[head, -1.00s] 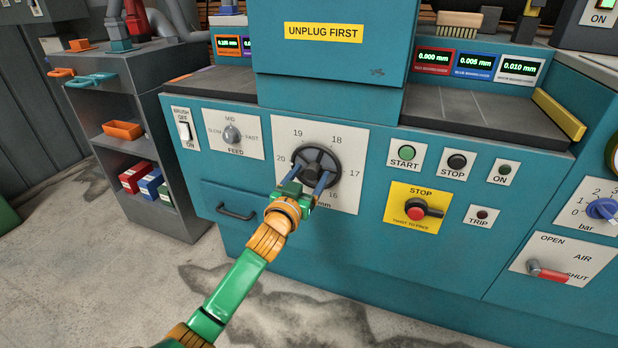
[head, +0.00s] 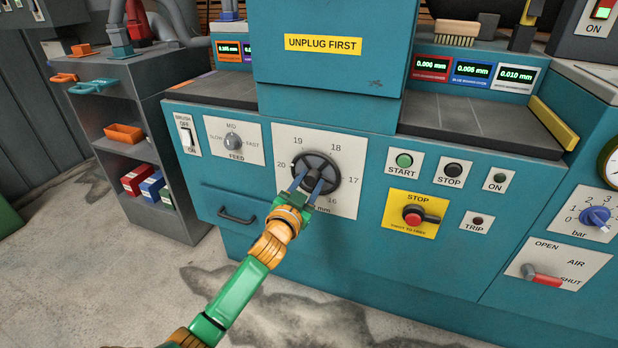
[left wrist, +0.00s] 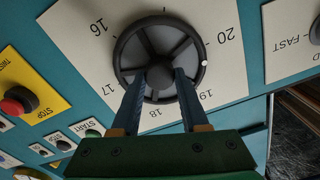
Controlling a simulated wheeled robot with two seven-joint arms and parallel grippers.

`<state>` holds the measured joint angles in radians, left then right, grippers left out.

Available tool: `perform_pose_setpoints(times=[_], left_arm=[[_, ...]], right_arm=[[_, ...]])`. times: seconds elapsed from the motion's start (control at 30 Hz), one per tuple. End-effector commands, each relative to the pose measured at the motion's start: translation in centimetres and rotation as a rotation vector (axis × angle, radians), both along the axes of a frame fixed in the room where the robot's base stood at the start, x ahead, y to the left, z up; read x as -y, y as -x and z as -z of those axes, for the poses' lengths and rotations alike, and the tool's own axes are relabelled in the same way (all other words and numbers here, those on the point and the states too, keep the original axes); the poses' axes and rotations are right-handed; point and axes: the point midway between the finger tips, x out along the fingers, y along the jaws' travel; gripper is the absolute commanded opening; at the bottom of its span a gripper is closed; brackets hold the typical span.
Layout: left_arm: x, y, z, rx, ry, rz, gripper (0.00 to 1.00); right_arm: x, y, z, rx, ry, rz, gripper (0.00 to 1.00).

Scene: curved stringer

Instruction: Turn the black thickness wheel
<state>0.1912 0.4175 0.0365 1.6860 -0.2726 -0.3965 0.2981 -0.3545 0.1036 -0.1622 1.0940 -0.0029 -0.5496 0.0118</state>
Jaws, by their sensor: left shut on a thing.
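The black thickness wheel (head: 316,168) has spokes and a central hub and sits on a white dial plate (head: 348,200) marked from 16 to 20. It fills the upper middle of the left wrist view (left wrist: 128,47). A small white mark on its rim lies near 20. My left gripper (head: 310,181) is at the wheel from below, its two blue fingers shut on the central hub. In the left wrist view the fingertips (left wrist: 160,76) lie on either side of the hub. My right gripper is not in view.
Right of the dial are the START button (head: 404,160), the STOP button (head: 453,170) and a red stop knob (head: 413,216) on a yellow plate. The feed knob (head: 232,142) is to the left. A drawer handle (head: 237,217) sticks out below left.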

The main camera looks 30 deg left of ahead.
Motion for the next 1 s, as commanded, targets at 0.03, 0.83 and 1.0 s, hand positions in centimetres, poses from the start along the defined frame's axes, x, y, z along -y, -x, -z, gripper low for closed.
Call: perform_pose_setpoints(times=[0.03,0.83,1.0], left_arm=[[0.0,0.0,-0.2,-0.013,-0.038,0.0,0.0],[0.2,0.0,0.2,-0.158,-0.647,0.002,0.0],[0.2,0.0,0.2,-0.172,-0.701,0.002,0.0]], right_arm=[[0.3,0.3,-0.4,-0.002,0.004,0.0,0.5],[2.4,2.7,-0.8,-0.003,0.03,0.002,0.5],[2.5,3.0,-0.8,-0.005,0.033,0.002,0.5]])
